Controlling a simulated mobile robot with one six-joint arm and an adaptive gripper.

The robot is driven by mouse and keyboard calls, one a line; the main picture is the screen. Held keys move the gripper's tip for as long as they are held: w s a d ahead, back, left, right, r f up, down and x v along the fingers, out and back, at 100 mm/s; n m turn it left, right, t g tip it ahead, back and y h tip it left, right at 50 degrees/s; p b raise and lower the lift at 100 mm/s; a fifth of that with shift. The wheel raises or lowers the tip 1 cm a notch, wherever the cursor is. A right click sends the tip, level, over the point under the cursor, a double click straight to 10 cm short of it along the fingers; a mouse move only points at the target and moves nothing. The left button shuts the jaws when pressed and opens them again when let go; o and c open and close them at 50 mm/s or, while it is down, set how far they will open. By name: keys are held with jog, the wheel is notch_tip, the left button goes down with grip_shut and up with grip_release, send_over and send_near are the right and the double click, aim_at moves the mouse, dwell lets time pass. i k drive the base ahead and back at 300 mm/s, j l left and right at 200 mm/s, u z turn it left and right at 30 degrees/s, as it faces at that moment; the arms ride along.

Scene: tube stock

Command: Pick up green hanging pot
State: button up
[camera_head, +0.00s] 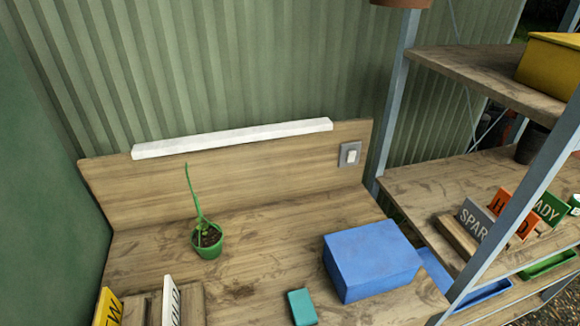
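The green hanging pot (209,246) stands upright on the wooden bench, left of the middle of the picture. It is a small round green pot with dark soil and a small leafy plant. A thin green hanger (192,192) rises from it to a point above the rim. Nothing touches the pot. My gripper is not in view.
A blue box (370,260) and a small teal block (302,307) lie right of the pot. Sign cards in wooden holders (188,303) stand at the front left. A wooden backboard (250,172) closes the rear. A metal-framed shelf (440,195) stands at right.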

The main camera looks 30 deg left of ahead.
aim_at(207, 238)
jog(key=u, duration=2.1)
jog(key=i+j, duration=0.3)
jog(key=i+j+z, duration=0.1)
jog(key=i+j, duration=0.15)
jog(key=j, duration=0.2)
jog(key=z, duration=1.7)
